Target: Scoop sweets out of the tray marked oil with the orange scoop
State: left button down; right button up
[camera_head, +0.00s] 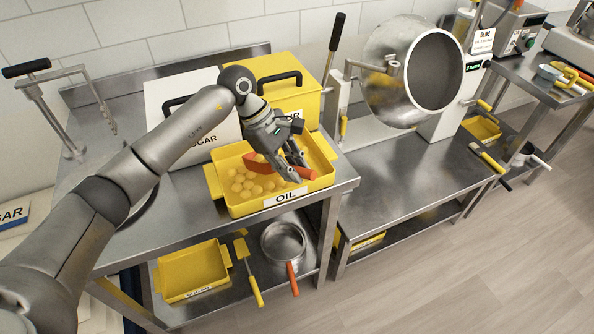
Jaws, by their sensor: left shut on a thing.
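The yellow tray marked OIL (228,207) stands on the steel table, its label on the front wall. Several round yellow sweets (251,186) lie in its left part. My left gripper (292,168) is over the right part of the tray, shut on the orange scoop (256,163). One end of the scoop reaches left above the sweets and the other sticks out to the right of the fingers. Whether the scoop holds sweets cannot be told. My right gripper is not in view.
A white box marked SUGAR (158,98) and a yellow lidded box (312,99) stand behind the tray. A round steel drum machine (379,98) is to the right. The lower shelf holds a yellow tray (192,268) and a steel pan (283,241). The middle table (410,180) is mostly clear.

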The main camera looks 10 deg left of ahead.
pick_arm(q)
jog(key=shift+w+a, duration=0.2)
jog(key=shift+a, duration=0.25)
jog(key=shift+t+y, duration=0.3)
jog(key=shift+y, duration=0.3)
jog(key=shift+s+d+r+p, duration=0.15)
jog(key=shift+r+p, duration=0.25)
jog(key=shift+r, duration=0.5)
jog(key=shift+d+r+p, duration=0.2)
jog(key=shift+r+p, duration=0.25)
jog(key=shift+r, duration=0.4)
jog(key=shift+s+d+r+p, duration=0.15)
jog(key=shift+r+p, duration=0.25)
jog(key=shift+r, duration=0.5)
jog(key=shift+t+y, duration=0.3)
jog(key=shift+y, duration=0.3)
jog(key=shift+s+d+r+p, duration=0.1)
jog(key=shift+d+r+p, duration=0.3)
jog(key=shift+r, duration=0.7)
jog(key=shift+s+d+r+p, duration=0.1)
jog(key=shift+r+p, duration=0.5)
jog(key=shift+r, duration=0.5)
